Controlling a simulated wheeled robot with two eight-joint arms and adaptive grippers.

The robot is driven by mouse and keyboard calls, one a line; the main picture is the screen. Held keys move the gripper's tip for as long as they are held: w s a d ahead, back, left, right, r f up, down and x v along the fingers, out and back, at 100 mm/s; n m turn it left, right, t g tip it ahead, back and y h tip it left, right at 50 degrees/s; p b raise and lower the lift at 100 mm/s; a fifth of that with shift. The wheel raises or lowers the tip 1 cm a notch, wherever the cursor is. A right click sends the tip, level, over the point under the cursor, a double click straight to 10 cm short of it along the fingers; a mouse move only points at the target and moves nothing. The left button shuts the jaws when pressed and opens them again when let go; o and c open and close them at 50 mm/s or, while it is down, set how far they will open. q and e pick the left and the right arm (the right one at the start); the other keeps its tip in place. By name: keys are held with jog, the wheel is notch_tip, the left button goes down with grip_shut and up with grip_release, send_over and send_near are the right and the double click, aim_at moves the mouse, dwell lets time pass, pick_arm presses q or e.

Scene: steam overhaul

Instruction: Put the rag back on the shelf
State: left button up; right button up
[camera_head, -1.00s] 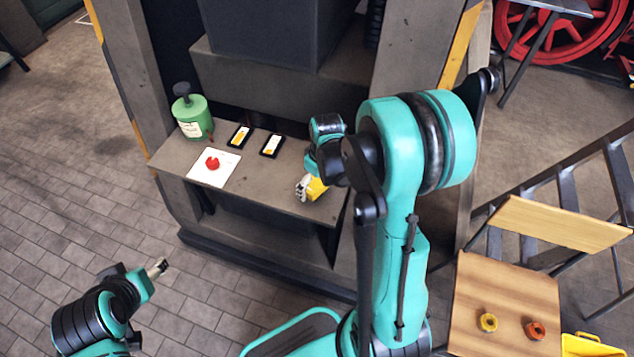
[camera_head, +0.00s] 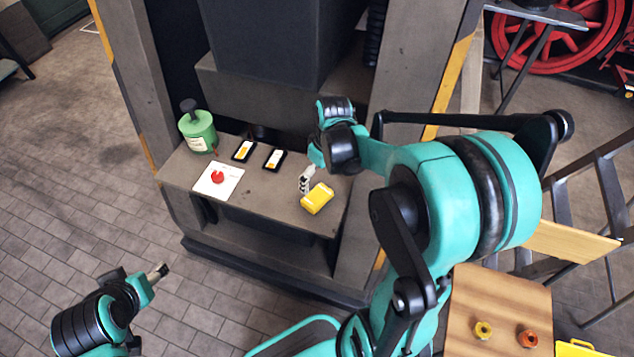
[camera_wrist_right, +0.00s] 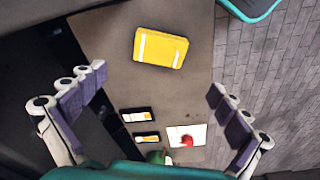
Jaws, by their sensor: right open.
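The yellow rag (camera_head: 317,199), a folded block with pale stripes, lies on the grey shelf (camera_head: 270,200) near its right end. In the right wrist view the rag (camera_wrist_right: 152,48) lies flat on the shelf (camera_wrist_right: 115,35), beyond the fingertips. My right gripper (camera_head: 306,180) is open and empty, just behind and above the rag; its fingers are spread wide in the wrist view (camera_wrist_right: 157,88). My left gripper (camera_head: 158,271) is over the floor at lower left, away from the shelf; its finger gap is too small to make out.
A green canister (camera_head: 198,131), two dark cases with orange and white faces (camera_head: 243,150) (camera_head: 274,158), and a white card with a red knob (camera_head: 218,180) stand left on the shelf. A wooden-topped stand (camera_head: 490,300) holds yellow and orange fittings at lower right.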

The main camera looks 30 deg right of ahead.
jog(key=s+a+r+m+t, duration=0.3)
jog(key=s+a+r+t, duration=0.2)
jog(key=s+a+r, duration=0.3)
jog(key=shift+s+a+r+m+t, duration=0.35)
jog(key=shift+s+a, duration=0.4)
jog(key=shift+a, duration=0.75)
